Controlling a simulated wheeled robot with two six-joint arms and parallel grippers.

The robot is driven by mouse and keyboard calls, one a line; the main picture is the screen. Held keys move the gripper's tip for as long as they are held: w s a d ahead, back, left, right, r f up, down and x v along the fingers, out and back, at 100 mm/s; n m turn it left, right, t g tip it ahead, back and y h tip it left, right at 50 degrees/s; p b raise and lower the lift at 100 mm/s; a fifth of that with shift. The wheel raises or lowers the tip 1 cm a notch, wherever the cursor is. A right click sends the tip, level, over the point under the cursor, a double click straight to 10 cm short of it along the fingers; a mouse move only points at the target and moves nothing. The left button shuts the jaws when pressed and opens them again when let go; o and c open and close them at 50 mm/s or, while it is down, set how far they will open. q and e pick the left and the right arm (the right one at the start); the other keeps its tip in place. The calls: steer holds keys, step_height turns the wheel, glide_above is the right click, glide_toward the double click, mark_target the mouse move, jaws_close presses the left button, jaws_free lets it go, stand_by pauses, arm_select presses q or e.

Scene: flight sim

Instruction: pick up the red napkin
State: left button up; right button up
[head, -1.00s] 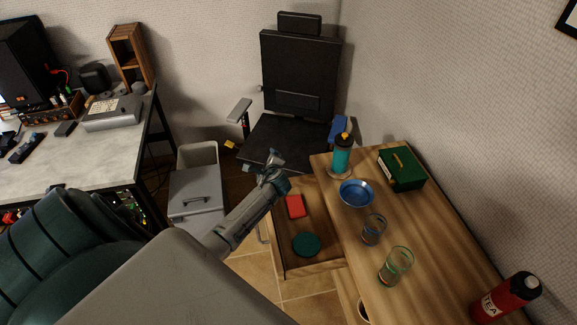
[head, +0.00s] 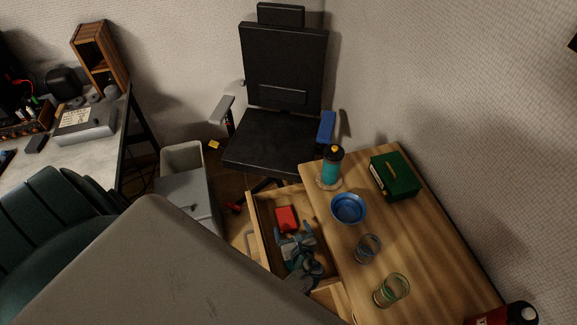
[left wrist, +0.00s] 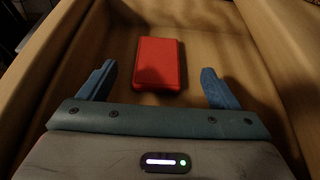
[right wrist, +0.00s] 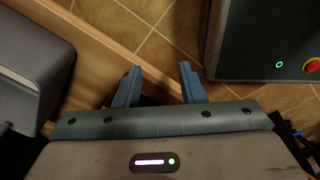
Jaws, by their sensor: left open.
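The red napkin (head: 287,217) is a small red folded block lying in the open wooden drawer (head: 258,232), near its far end. In the left wrist view the napkin (left wrist: 158,64) lies flat on the drawer floor, ahead of and between the lines of the fingers. My left gripper (head: 294,230) is low over or in the drawer, open and empty, just on the near side of the napkin. My right gripper (right wrist: 160,68) is open and empty beside a wooden edge above the tiled floor; it is not seen in the head view.
The drawer walls stand close on both sides of the left gripper. The wooden top to the right holds a blue bowl (head: 348,208), glasses (head: 368,249), a teal bottle (head: 332,167) and a green box (head: 395,176). A black chair (head: 272,140) stands behind the drawer.

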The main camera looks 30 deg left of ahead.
mark_target(284, 211)
arm_select(q)
steer(key=x, duration=0.3)
steer(key=shift+a+f+b, duration=0.2)
steer(key=shift+a+b, duration=0.05)
steer(key=shift+b, duration=0.15)
steer(key=shift+b+x, duration=0.3)
steer(key=shift+x, duration=0.75)
steer(key=b+x, duration=0.1)
steer(key=x, duration=0.2)
steer(key=shift+w+a, duration=0.1)
steer(key=shift+a, duration=0.1)
steer(key=shift+w+a, duration=0.1)
steer(key=c, duration=1.1)
arm_select(e)
steer(key=f, duration=0.1)
steer(key=a+f, duration=0.1)
steer(key=f, duration=0.1)
steer(key=shift+w+a, duration=0.15)
steer(key=shift+a, duration=0.1)
